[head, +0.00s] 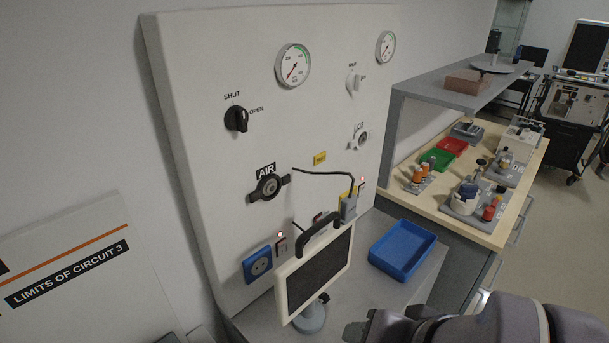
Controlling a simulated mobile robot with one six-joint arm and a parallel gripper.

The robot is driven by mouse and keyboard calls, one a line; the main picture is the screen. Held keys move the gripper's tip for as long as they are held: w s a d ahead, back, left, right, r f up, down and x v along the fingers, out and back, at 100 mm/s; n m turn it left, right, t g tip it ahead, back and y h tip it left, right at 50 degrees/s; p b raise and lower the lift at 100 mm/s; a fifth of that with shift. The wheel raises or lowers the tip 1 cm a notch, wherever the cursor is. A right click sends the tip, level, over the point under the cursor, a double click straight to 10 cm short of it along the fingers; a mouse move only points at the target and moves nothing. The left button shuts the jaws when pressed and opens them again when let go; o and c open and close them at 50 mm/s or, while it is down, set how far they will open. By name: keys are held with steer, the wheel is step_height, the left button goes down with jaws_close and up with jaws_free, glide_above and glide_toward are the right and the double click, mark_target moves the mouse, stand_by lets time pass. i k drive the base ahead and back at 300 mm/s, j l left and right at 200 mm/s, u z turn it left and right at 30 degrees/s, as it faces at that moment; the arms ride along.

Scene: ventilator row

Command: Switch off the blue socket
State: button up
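The blue socket (257,264) is low on the left of the white wall panel, with no plug seen in it. A small dark switch (281,248) is just to its right, with a lit red lamp (280,235) above it. A framed dark screen (316,273) with a black handle stands in front of the panel, just right of that switch. My gripper (362,331) is at the bottom edge, right of the screen's stand and well apart from the socket. Its fingers are partly cut off by the frame, so its opening is unclear.
A grey plug (348,208) with a black cable is at another socket, beside a second switch (361,187) with a red lamp. The panel also bears the AIR valve (267,188) and black knob (237,119). A blue tray (402,250) lies on the grey counter.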

mark_target(282, 246)
steer(key=i+l, duration=0.15)
steer(key=l, duration=0.25)
steer(key=i+l+z, duration=0.15)
steer(key=l, duration=0.25)
steer(key=i+l, duration=0.15)
steer(key=l, duration=0.25)
steer(key=k+j, duration=0.1)
steer(key=j, duration=0.65)
steer(key=i+j+z, duration=0.05)
